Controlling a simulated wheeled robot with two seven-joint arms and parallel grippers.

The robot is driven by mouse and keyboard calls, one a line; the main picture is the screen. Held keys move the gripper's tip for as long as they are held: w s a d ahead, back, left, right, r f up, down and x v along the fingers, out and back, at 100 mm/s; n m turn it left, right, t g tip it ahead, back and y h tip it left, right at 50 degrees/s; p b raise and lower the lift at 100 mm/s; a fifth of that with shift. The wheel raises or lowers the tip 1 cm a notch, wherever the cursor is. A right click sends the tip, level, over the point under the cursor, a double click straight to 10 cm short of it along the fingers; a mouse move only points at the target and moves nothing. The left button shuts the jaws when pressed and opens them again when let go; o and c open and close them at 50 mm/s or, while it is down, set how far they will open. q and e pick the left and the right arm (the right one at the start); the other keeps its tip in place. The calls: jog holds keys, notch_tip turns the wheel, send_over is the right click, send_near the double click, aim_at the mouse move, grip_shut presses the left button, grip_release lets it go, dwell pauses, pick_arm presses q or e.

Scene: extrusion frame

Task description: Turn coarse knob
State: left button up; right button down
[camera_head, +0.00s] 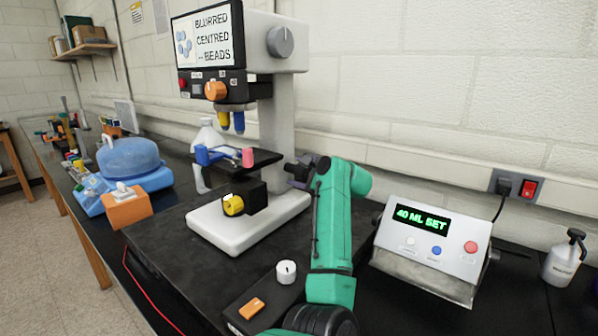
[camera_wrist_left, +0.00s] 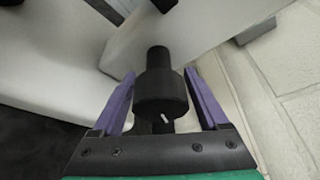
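The microscope (camera_head: 283,130) is white and stands on the dark bench; its screen (camera_head: 209,36) reads "BLURRED CENTRED -- BEADS". In the left wrist view a black stepped knob (camera_wrist_left: 160,92) with a small white mark sticks out from the white body. My left gripper (camera_wrist_left: 160,72) has its two purple fingers on either side of this knob, with narrow gaps showing; I cannot tell whether the tips touch it. In the head view my left gripper (camera_head: 302,172) is at the right side of the stand, and the knob there is mostly hidden. My right gripper is not in view.
A control box (camera_head: 428,247) reading "40 ML SET" stands right of my green arm. A spray bottle (camera_head: 565,258) is at the far right. A blue domed device (camera_head: 135,165) and an orange block (camera_head: 127,206) are on the left. The wall is close behind the microscope.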

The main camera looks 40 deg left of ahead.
pick_arm(q)
jog(key=c, duration=0.9)
jog(key=shift+m, duration=0.4)
jog(key=shift+m+g+b, duration=0.3)
jog(key=shift+m+g, duration=0.1)
jog(key=o, duration=1.3)
jog(key=shift+o, duration=0.2)
jog(key=b+v, duration=0.3)
jog(key=v, duration=1.1)
jog(key=shift+d+r+b, duration=0.25)
jog(key=shift+r+b, duration=0.05)
jog(key=shift+s, duration=0.15)
